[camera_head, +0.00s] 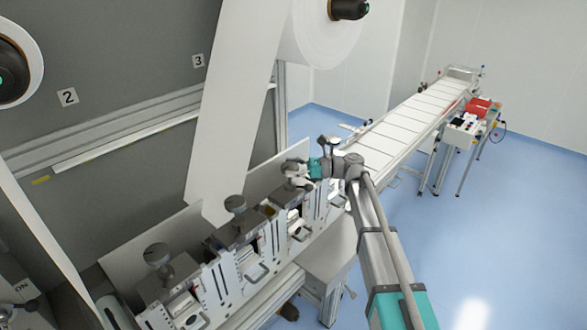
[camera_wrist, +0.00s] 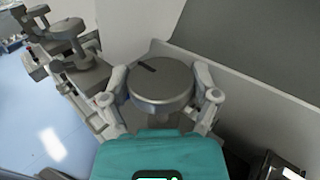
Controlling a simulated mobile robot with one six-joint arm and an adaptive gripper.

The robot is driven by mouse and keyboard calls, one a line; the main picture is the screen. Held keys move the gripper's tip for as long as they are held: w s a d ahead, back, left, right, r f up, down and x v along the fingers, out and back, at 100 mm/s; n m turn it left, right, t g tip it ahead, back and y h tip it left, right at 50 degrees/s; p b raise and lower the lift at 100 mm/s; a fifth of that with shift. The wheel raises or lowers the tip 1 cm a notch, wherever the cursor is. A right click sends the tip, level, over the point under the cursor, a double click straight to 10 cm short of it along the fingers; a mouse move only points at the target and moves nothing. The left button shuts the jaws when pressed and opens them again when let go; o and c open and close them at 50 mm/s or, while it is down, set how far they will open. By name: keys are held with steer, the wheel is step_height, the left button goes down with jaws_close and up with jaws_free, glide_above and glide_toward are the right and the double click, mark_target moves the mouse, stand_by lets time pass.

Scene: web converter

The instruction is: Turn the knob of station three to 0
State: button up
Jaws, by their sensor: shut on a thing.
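My gripper (camera_wrist: 161,97) is shut on a round grey knob (camera_wrist: 162,80), with one finger on each side of its rim. A short dark mark on the knob's top face points to the upper left in the wrist view. I cannot read any scale or number around it. A plate with the number 3 (camera_head: 198,61) is on the grey wall above, left of the white web.
Two other knobs (camera_head: 235,203) (camera_head: 158,254) stand nearer along the row. A long conveyor (camera_head: 415,117) runs to the back right. The blue floor (camera_head: 480,220) at the right is clear.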

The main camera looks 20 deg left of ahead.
steer(key=n+g+h, duration=0.1)
steer(key=n+g, duration=0.1)
steer(key=n+g+h, duration=0.1)
steer(key=g+h, duration=0.1)
steer(key=g, duration=0.1)
steer(key=shift+a+n, duration=0.15)
steer(key=shift+n, duration=0.25)
steer(key=shift+s+f+n+g+h, duration=0.1)
steer(key=shift+n+g+h, duration=0.5)
steer(key=shift+g, duration=0.2)
steer(key=shift+s, duration=0.1)
steer(key=o, duration=1)
